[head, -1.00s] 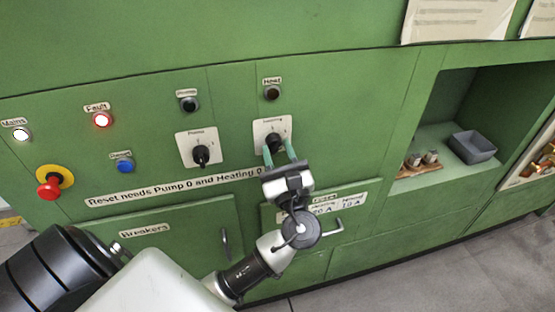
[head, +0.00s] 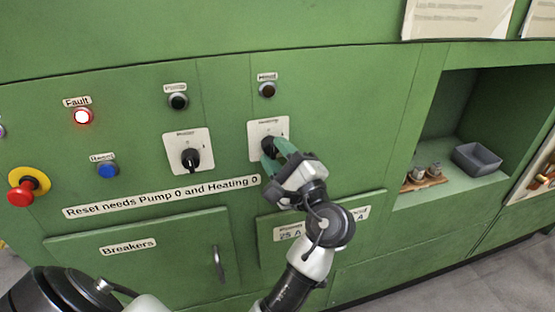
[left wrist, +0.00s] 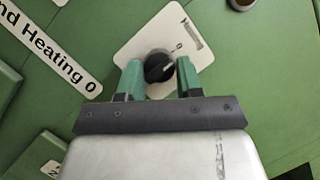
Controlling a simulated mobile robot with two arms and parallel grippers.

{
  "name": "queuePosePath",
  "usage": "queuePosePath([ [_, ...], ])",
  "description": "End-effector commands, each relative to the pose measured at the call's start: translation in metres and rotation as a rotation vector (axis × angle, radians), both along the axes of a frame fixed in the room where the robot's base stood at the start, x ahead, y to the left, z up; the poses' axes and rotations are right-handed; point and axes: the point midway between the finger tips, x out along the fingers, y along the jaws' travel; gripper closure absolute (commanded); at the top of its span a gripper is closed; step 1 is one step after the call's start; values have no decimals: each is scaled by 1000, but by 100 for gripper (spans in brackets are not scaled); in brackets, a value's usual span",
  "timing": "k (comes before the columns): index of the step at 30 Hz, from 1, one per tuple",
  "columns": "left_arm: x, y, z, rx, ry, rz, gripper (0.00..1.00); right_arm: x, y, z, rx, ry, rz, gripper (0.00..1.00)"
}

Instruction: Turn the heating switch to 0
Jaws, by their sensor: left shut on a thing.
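The heating switch is a black knob (left wrist: 159,66) on a white plate (head: 258,132) in the green panel, right of the pump switch. My left gripper (head: 274,155) reaches it from below right, with its green fingers at the knob. In the left wrist view, the fingers (left wrist: 160,77) stand on both sides of the knob, shut on it. A 0 mark shows on the plate just above and right of the knob. A small pale mark shows on the knob's right side; its exact setting is hard to read. My right gripper is not in view.
The pump switch (head: 190,158) points downward. The fault lamp (head: 83,116) is lit red. A blue reset button (head: 107,170) and a red emergency stop (head: 22,193) are at left. Breaker doors (head: 150,262) are below. A niche at right holds a grey bin (head: 476,158).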

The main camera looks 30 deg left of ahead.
Motion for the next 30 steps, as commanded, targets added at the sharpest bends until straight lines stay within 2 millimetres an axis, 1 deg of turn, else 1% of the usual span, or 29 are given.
queuePosePath([
  [4, 0, 0, -2, -20, -18, 2, 88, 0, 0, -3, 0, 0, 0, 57],
  [17, 0, 0, -2, -27, -25, 1, 88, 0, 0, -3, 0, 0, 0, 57],
  [18, 0, 0, -2, -27, -25, 1, 61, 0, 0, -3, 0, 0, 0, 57],
  [22, 0, 0, -1, -26, -25, 1, 42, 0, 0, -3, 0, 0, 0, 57],
  [30, 0, 0, -1, -24, -25, 0, 40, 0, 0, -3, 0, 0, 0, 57],
])
